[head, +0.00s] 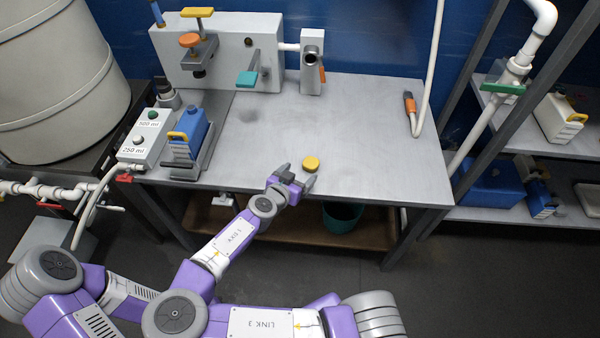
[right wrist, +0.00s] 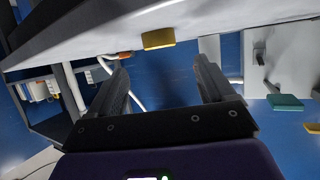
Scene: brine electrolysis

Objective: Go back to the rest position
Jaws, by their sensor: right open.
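My right gripper (head: 297,177) is at the front edge of the grey table (head: 350,120). Its two fingers are apart with nothing between them, as the right wrist view (right wrist: 162,82) also shows. A round yellow cap (head: 311,163) lies on the table just beyond the fingertips, and it shows near the top of the right wrist view (right wrist: 158,39). My left gripper is not in view.
A blue container with a yellow handle (head: 190,133) stands at the table's left, beside a button box (head: 146,137). A grey panel (head: 225,50) with valves stands behind. An orange-ended hose (head: 410,104) lies at right. The table's middle is clear.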

